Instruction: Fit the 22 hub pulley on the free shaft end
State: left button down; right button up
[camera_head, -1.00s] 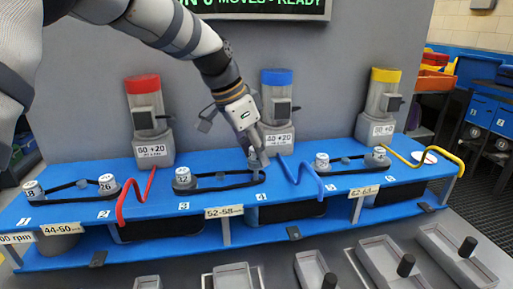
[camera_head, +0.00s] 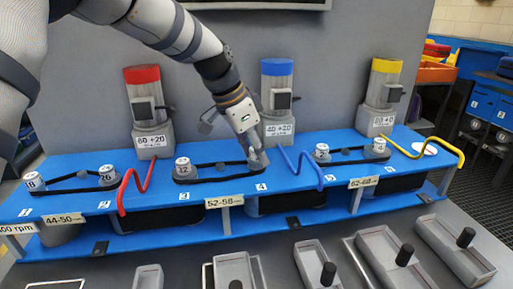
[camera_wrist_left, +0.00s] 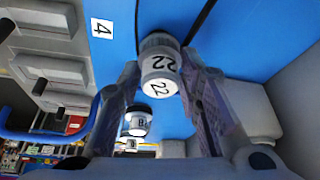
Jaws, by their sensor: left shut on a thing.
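The 22 hub pulley (camera_wrist_left: 160,68), a grey-white cylinder marked 22, is between the two fingers of my left gripper in the left wrist view. My left gripper (camera_head: 257,160) is shut on it, low over the blue bench at the right end of the middle black belt (camera_head: 215,166), behind label 4. The gripper hides the pulley's underside and the shaft end there, so I cannot tell whether the pulley is seated. The 32 pulley (camera_head: 183,168) stands at the belt's left end. My right gripper is not in view.
Pulleys 18 (camera_head: 35,182) and 26 (camera_head: 107,174) stand at the left station. A red bent bar (camera_head: 124,192), a blue bar (camera_head: 318,170) and a yellow bar (camera_head: 440,154) rise from the bench (camera_head: 235,197). The blue-capped motor (camera_head: 277,95) stands behind my gripper. Grey trays lie in front.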

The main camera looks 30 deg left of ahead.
pick_arm(q)
jog(key=shift+f, duration=0.55)
jog(key=c, duration=1.1)
grip_release()
jog(key=v, duration=1.2)
